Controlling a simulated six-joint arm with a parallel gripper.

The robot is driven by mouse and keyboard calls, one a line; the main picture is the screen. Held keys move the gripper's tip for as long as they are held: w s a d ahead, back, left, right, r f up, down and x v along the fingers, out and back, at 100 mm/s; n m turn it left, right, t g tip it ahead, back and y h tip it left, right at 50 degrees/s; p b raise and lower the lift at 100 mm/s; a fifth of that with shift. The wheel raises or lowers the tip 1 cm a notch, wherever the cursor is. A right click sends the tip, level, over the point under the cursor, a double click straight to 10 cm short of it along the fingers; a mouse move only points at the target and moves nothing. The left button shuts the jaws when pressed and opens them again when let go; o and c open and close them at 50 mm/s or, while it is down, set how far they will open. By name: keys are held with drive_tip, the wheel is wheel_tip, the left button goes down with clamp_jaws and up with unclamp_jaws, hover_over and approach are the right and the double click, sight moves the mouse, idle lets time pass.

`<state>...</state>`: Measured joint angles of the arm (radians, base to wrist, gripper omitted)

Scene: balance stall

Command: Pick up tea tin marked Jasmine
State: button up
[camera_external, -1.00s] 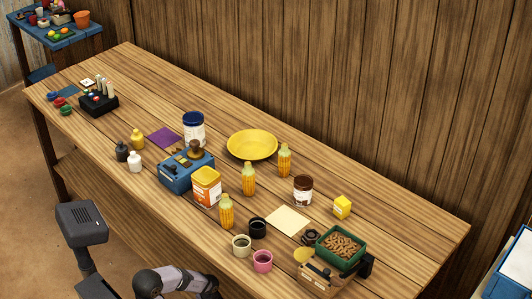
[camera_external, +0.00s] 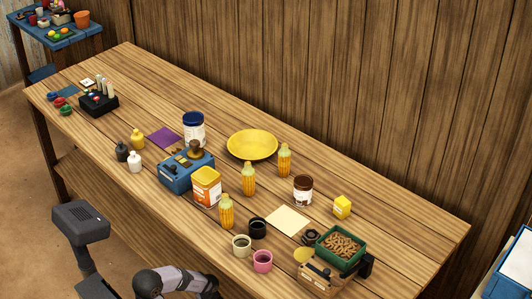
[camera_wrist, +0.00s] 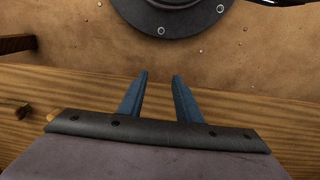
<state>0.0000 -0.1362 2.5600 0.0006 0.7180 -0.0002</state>
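Three tin-like containers stand upright on the wooden table: one with a dark blue lid (camera_external: 194,130), an orange one with a yellow lid (camera_external: 206,188), and a white one with a brown lid (camera_external: 303,190). Their labels are too small to read, so I cannot tell which is marked Jasmine. My gripper (camera_wrist: 159,92) shows in the wrist view with its two blue fingers apart and nothing between them. Below it are the table's edge and the brown floor. In the external view my arm is at the bottom edge and my fingertips cannot be made out.
Corn-shaped bottles (camera_external: 248,179) and a blue box (camera_external: 186,171) stand close to the orange tin. A yellow plate (camera_external: 252,145) lies behind. Small cups (camera_external: 262,261) and a green crate (camera_external: 341,246) are at the front right. The table's right end is clear.

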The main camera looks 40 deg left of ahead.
idle(0.4)
drive_tip(key=o, duration=1.7)
